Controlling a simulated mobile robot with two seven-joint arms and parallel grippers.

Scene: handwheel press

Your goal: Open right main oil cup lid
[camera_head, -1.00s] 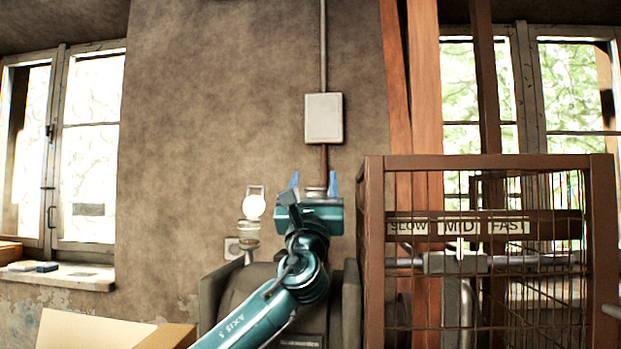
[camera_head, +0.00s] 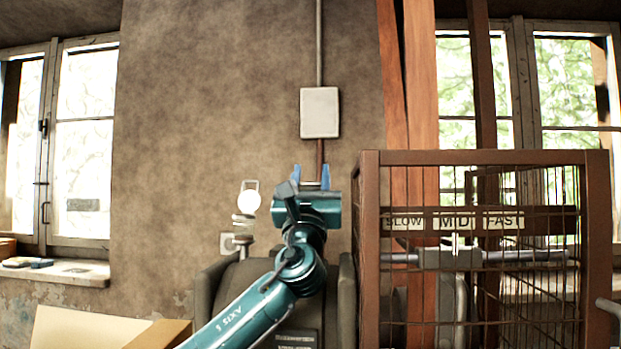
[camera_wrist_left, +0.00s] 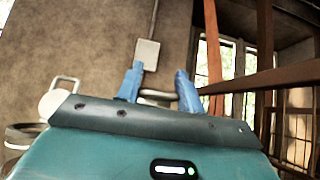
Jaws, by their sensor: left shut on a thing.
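The right main oil cup lid (camera_head: 311,185) shows as a small grey strip between the blue fingers of my left gripper (camera_head: 311,176). In the left wrist view the lid (camera_wrist_left: 157,97) is a pale, rounded piece between the fingertips of my left gripper (camera_wrist_left: 158,84). The gripper is shut on the lid, on top of the machine. The cup body below is hidden behind my gripper and arm, so I cannot tell how far the lid is lifted. My right gripper is not in view.
A brown wire-mesh cage (camera_head: 370,250) with SLOW, MID and FAST labels stands close on the right. A grey box (camera_head: 320,113) hangs on the wall behind.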

